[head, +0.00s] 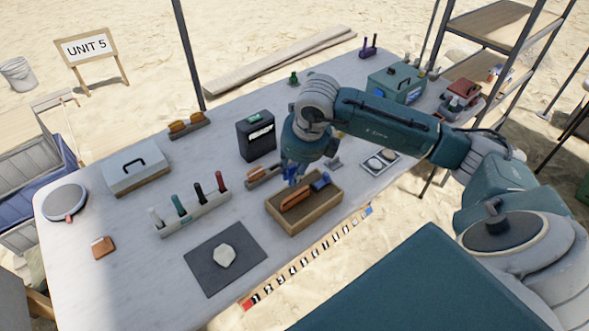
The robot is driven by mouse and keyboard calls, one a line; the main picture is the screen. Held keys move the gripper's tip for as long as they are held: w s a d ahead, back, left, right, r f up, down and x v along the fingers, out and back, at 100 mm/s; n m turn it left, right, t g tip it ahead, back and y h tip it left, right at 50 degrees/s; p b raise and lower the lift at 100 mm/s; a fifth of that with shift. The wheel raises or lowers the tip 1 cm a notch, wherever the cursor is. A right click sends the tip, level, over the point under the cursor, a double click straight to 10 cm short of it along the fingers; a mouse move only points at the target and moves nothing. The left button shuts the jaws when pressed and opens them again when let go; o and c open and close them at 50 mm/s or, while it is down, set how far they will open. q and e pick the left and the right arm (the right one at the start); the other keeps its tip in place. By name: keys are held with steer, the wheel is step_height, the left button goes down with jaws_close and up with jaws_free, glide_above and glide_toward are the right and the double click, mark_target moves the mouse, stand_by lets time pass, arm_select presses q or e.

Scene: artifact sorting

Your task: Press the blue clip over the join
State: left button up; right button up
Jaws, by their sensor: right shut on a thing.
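My right gripper (291,172) points down over the back left part of a shallow wooden tray (293,229). It is shut on a small blue piece, which looks like the blue clip (289,170); the fingers partly hide it. An orange-brown long piece (296,200) lies in the tray just below the gripper. The join on it is too small to make out, and I cannot tell whether the clip touches it. Another blue piece (320,182) lies at the tray's right end. My left gripper is not in view.
Left of the tray are a dark mat (206,274) with a pale stone (225,256) and a rack of coloured tubes (194,215). A black box (256,136) and a brown-topped holder (262,176) stand behind. A scale strip (305,262) runs along the front edge.

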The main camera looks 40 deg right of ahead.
mark_target(293, 198)
steer(key=shift+d+m, duration=0.25)
steer(key=shift+m, duration=0.05)
steer(key=shift+a, duration=0.1)
steer(key=shift+h, duration=0.4)
step_height(293, 198, down, 2)
steer(key=shift+f+b, duration=0.1)
steer(key=shift+b, duration=1.05)
steer(key=shift+f+b, duration=1.65)
steer(key=shift+f, duration=0.15)
steer(key=shift+c, duration=0.2)
steer(key=shift+b, duration=0.5)
steer(key=shift+f+b, duration=1.35)
steer(key=shift+f, duration=0.1)
